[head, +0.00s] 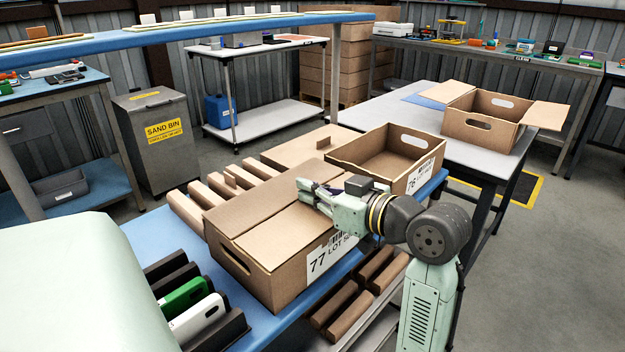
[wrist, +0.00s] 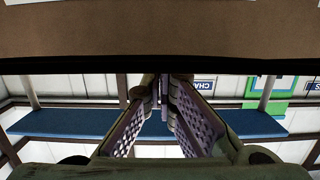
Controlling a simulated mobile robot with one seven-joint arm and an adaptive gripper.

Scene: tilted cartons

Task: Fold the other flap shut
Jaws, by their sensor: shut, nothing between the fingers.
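The carton marked 77 (head: 262,275) stands on the blue bench top, tilted in the picture. Its far flap (head: 248,205) and near flap (head: 290,238) both show as brown panels over its top, with a seam between them. I cannot tell whether either lies fully flat. My gripper (head: 305,191) is at the right end of this carton, by the flaps' edge, with its fingers pointing left. In the wrist view my gripper (wrist: 162,82) is shut and empty, with brown cardboard (wrist: 160,30) across the top of the picture. Contact with the cardboard cannot be told.
An open carton marked 76 (head: 423,177) stands just behind, its left flap (head: 300,146) spread out. Wooden blocks (head: 187,214) lie left of carton 77. Black holders with a green item (head: 184,297) stand at front left. Another open carton (head: 474,128) sits on the grey table.

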